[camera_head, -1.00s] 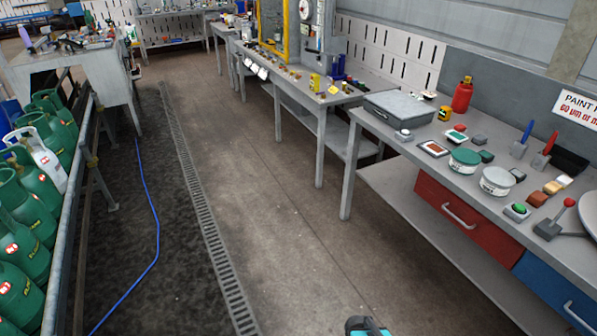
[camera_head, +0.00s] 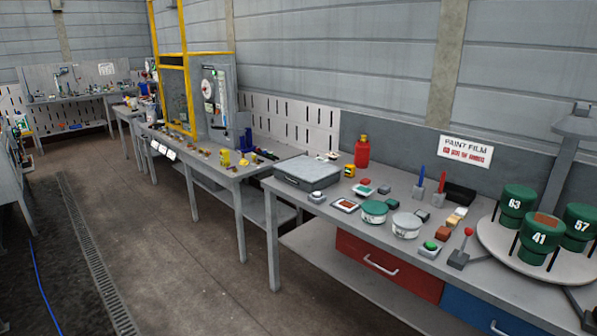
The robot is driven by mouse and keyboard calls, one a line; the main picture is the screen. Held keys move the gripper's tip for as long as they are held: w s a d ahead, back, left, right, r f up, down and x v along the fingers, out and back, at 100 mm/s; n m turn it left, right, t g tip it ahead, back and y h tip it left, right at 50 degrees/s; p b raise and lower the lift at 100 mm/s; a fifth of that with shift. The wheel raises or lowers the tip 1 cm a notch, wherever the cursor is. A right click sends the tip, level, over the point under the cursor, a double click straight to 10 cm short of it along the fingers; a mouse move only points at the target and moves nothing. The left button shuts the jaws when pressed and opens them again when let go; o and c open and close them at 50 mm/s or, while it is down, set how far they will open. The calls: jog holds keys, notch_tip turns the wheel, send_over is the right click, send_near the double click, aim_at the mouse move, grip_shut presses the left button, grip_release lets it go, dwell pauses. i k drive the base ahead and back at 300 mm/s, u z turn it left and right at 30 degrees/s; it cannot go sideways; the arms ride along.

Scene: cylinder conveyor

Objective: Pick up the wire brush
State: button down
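I cannot make out a wire brush for certain in the head view. Small items lie on the grey workbench (camera_head: 330,205) at the right and on the bench behind it (camera_head: 215,170), but many are too small to tell. My gripper is not in view.
The near bench holds a grey case (camera_head: 307,172), a red bottle (camera_head: 362,152), round tins (camera_head: 407,225), lever switches (camera_head: 459,252) and numbered green cylinders (camera_head: 540,240) on a round plate. A blue hose (camera_head: 42,290) lies on the floor at left. The concrete floor (camera_head: 180,270) between is clear.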

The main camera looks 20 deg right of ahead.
aim_at(453, 221)
jog(key=u, duration=1.25)
jog(key=k, duration=0.1)
jog(key=z, duration=2.75)
